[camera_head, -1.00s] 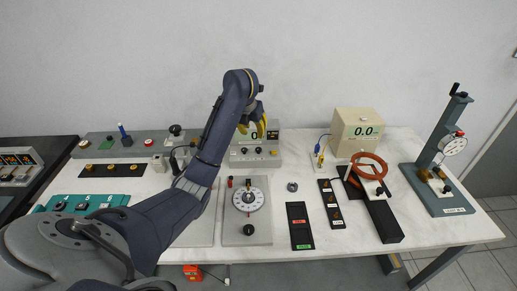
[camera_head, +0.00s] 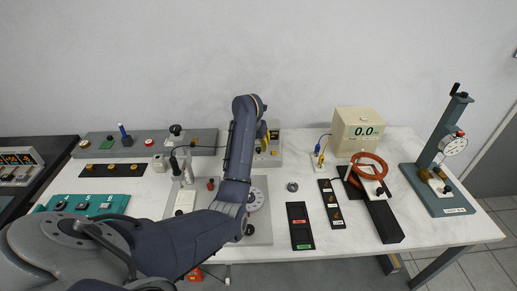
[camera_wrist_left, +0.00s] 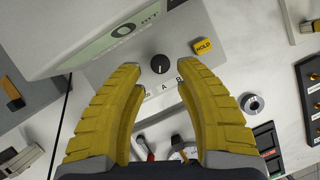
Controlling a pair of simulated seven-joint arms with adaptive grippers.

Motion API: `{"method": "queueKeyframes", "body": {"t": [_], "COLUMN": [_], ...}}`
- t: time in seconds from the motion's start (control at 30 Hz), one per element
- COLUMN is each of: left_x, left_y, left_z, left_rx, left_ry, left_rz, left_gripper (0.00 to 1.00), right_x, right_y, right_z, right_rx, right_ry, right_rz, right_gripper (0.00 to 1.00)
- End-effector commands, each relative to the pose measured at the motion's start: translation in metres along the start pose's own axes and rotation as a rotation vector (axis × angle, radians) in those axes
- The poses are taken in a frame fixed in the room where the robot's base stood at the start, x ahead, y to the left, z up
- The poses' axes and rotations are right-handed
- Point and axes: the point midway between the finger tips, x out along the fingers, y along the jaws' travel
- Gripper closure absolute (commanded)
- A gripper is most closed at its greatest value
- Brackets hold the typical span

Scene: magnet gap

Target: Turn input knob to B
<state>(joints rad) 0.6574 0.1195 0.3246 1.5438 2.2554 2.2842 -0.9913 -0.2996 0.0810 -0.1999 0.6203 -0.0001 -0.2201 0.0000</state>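The black input knob (camera_wrist_left: 160,64) sits on the sloped front panel of the grey mT meter (camera_wrist_left: 120,70). Small labels, A and B among them, lie just below the knob in the left wrist view. I cannot read clearly which label its pointer faces. My left gripper (camera_wrist_left: 160,60) is open, its two yellow fingers spread on either side of the knob with gaps between. In the head view my left gripper (camera_head: 267,141) is in front of the meter (camera_head: 275,160), and my arm hides most of the meter. My right gripper is not in view.
A yellow HOLD button (camera_wrist_left: 203,46) is close right of the knob. A metal ring (camera_head: 292,187), a black tray (camera_head: 300,224) and a dial plate (camera_head: 262,220) lie nearby. A beige meter box (camera_head: 358,132) stands to the right, beside a red coil (camera_head: 370,164).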

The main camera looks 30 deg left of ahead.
Motion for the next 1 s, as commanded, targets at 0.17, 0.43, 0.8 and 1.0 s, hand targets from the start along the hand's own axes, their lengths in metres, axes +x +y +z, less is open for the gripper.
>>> {"method": "queueKeyframes", "body": {"t": [0.17, 0.43, 0.8, 1.0], "left_x": [0.019, 0.034, 0.036, 0.036], "left_y": [-0.001, -0.001, -0.001, -0.001], "left_z": [0.000, 0.000, 0.000, 0.000], "left_rx": [0.000, 0.000, 0.000, 0.000], "left_ry": [0.001, 0.000, -0.001, -0.001], "left_rz": [-0.001, -0.001, -0.001, -0.001], "left_gripper": [0.66, 0.66, 0.66, 0.85], "right_x": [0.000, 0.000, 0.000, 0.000], "right_y": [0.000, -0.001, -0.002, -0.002], "right_z": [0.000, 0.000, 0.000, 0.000], "right_rx": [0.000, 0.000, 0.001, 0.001], "right_ry": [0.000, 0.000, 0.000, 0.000], "right_rz": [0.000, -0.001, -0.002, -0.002], "right_gripper": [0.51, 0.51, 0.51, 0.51]}}
